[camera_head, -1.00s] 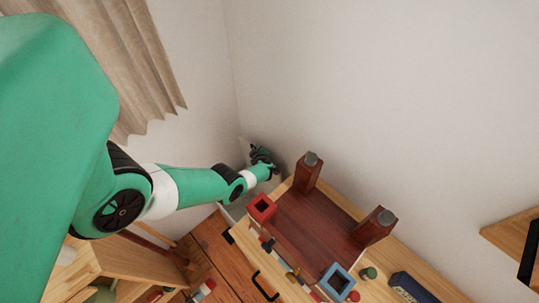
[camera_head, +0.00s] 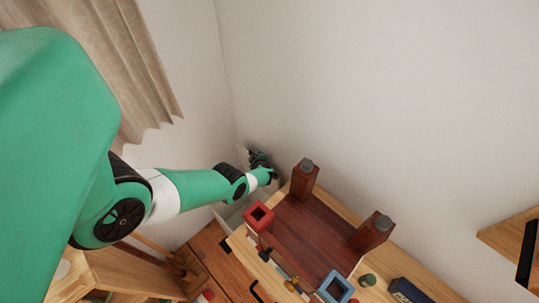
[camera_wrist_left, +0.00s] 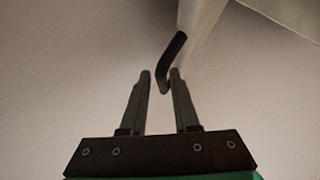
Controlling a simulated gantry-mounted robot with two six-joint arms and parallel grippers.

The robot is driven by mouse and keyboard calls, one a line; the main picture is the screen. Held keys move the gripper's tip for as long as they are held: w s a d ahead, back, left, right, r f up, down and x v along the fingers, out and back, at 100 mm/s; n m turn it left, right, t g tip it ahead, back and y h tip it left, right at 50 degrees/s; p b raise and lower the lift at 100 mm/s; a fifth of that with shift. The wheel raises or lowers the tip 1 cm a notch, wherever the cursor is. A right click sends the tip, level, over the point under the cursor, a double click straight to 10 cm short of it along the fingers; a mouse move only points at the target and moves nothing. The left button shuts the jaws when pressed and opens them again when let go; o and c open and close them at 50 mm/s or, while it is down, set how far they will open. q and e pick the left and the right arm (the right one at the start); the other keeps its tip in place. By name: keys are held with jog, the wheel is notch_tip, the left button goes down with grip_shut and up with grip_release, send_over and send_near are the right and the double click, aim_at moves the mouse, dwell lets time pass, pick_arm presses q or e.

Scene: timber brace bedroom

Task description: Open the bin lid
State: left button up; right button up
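The pale bin (camera_head: 232,212) is in the room corner, partly hidden by my left forearm and the table. A pale panel, possibly its lid, shows at the upper right in the left wrist view (camera_wrist_left: 205,18). A black bar-like handle (camera_wrist_left: 174,58) hangs by that panel. My left gripper (camera_head: 258,160) is in the corner above the bin. In the left wrist view its fingers (camera_wrist_left: 160,74) are parted. The handle's lower end shows between the fingertips, close to the right one; contact cannot be told. My right gripper is out of view.
A wooden table (camera_head: 245,245) with an upturned red-brown stool (camera_head: 315,235) stands right of my left forearm. A red square frame (camera_head: 258,214) and a blue one (camera_head: 337,285) are at its edge. Curtains (camera_head: 130,70) hang at the left. A wall shelf (camera_head: 512,235) is at the right.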

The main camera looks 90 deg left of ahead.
pick_arm(q)
jog(key=shift+s+d+f, duration=0.15)
jog(key=shift+f, duration=0.1)
jog(key=p+v, duration=0.7)
jog(key=shift+r, duration=0.4)
